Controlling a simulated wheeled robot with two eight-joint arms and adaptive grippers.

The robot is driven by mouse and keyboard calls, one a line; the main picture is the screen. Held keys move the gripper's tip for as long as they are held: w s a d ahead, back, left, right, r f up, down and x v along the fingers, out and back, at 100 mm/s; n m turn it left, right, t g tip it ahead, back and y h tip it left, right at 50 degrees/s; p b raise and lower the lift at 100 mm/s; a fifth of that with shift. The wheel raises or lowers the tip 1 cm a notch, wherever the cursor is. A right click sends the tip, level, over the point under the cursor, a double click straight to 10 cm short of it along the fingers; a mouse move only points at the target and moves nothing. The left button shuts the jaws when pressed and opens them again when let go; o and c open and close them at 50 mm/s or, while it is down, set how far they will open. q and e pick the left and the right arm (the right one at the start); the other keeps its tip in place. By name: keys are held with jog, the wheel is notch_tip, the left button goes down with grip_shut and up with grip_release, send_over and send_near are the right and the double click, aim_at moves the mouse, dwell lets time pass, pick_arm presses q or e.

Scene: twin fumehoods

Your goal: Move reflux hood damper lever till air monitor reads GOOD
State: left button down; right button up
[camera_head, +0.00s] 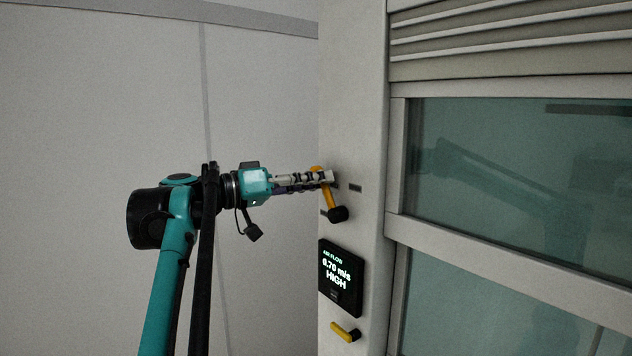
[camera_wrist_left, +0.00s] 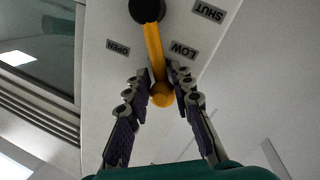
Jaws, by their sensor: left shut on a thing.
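The damper lever (camera_head: 327,193) is a yellow bar on a black round pivot, on the pale post beside the hood. In the head view it leans up and left from its pivot. The left wrist view shows the yellow lever (camera_wrist_left: 154,50) between labels OPEN, LOW and SHUT, its knob end nearest me, lying between OPEN and LOW. My left gripper (camera_head: 327,178) is shut on the lever near its knob end; its fingers (camera_wrist_left: 161,85) flank it. The air monitor (camera_head: 340,278) below reads AIR FLOW 0.70 m/s HIGH. My right gripper is not in view.
A second, smaller yellow handle (camera_head: 346,331) sits on the post below the monitor. The hood's glass sash (camera_head: 500,170) is to the right, with louvres (camera_head: 500,40) above it. The plain wall (camera_head: 100,90) at the left is clear.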

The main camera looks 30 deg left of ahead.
pick_arm(q)
jog(key=shift+w+a+f+n+t+b, duration=0.2)
jog(key=shift+a+f+n, duration=0.2)
jog(key=shift+n, duration=0.55)
jog(key=shift+w+a+f+n+t+b, duration=0.15)
jog(key=shift+a+f+n, duration=0.25)
jog(key=shift+n, duration=0.5)
jog(key=shift+w+a+f+n+t+b, duration=0.1)
jog(key=shift+a+f+n+t+b, duration=0.3)
jog(key=shift+n, duration=0.55)
jog(key=shift+f, duration=0.1)
jog(key=c, duration=1.4)
grip_release()
jog(key=shift+c, duration=0.2)
jog(key=shift+o, duration=0.7)
jog(key=v, duration=1.2)
jog(key=shift+a, duration=0.2)
jog(key=shift+w, duration=0.1)
